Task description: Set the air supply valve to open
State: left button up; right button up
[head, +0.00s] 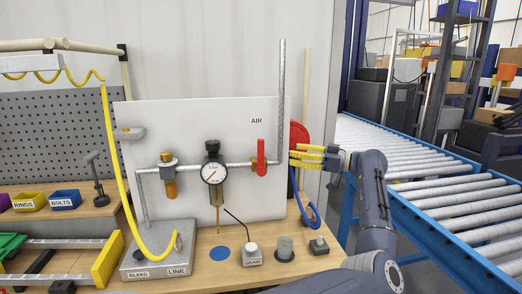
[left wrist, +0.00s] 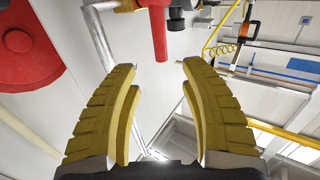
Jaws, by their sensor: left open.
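The air supply valve has a red lever (head: 261,157) that stands upright, across the horizontal grey pipe, below the AIR label on the white panel (head: 250,200). My left gripper (head: 291,155) has yellow fingers and is just right of the lever, apart from it, pointing left. In the left wrist view the left gripper (left wrist: 158,68) is open and empty. The red lever (left wrist: 158,32) shows there beyond the fingertips, at the top between them. My right gripper is not in view.
A pressure gauge (head: 213,173) and a brass fitting (head: 168,180) sit on the pipe left of the valve. A red reel (head: 298,143) is behind the gripper and a blue hose (head: 306,213) hangs below it. A roller conveyor (head: 430,190) runs at right.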

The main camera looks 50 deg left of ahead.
pick_arm(q)
send_over(261, 165)
jog(key=a, duration=0.1)
jog(key=shift+w, duration=0.4)
grip_shut()
dwell(0.5)
